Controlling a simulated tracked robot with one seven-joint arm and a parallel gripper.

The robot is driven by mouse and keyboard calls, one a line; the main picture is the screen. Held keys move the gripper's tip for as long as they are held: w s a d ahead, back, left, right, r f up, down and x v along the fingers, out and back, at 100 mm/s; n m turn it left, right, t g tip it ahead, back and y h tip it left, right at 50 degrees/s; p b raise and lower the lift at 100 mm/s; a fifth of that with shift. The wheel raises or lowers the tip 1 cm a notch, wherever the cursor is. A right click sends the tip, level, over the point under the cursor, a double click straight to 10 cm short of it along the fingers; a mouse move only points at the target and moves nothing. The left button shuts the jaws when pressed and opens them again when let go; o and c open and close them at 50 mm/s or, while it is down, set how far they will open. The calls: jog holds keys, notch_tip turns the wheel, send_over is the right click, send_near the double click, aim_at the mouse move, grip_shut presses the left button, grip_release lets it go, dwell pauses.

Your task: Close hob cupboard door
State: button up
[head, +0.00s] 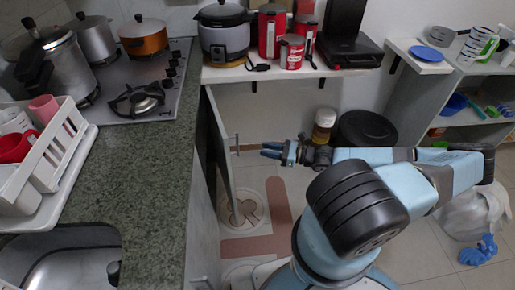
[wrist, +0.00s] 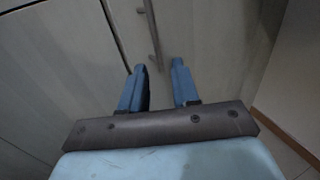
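The hob cupboard door (head: 221,148) stands ajar below the hob counter in the head view, swung out from the cabinet front, with a dark gap behind it. A slim metal handle (head: 236,145) is on its outer face. My gripper (head: 268,150) is just right of the handle, pointing left at the door, with a small gap between them. In the wrist view the door panel (wrist: 190,35) fills much of the picture and the handle (wrist: 152,30) stands ahead of the fingers. My gripper's blue fingers (wrist: 158,84) are apart with nothing between them.
The granite counter (head: 140,170) with the hob (head: 150,85) and pots is at the left. A white shelf (head: 260,75) with a rice cooker (head: 224,35) and red canisters is at the back. A black round bin (head: 365,130) and a jar (head: 323,125) stand behind my arm.

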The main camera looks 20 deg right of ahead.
jog(key=shift+v, duration=1.2)
jog(key=shift+w+a+f, duration=0.1)
jog(key=shift+a+f, duration=0.05)
jog(key=shift+f, duration=0.05)
jog(key=c, duration=0.3)
jog(key=shift+w+f+g, duration=0.1)
jog(key=shift+f+g, duration=0.25)
jog(key=shift+g, duration=0.15)
jog(key=shift+c, duration=0.7)
jog(key=f+n+g, duration=0.1)
jog(key=w+f+g+y, duration=0.1)
jog(key=shift+w+a+f+n+g, duration=0.1)
jog(key=shift+w+n+g, duration=0.05)
jog(key=shift+n+g, duration=0.2)
grip_shut()
jog(key=w+r+n+g+y, duration=0.1)
jog(key=w+r+n+g, duration=0.4)
jog(key=w, duration=0.4)
jog(key=s+a+f+g, duration=0.1)
jog(key=a, duration=1.2)
jog(key=shift+s+a, duration=0.2)
jog(key=shift+a, duration=0.15)
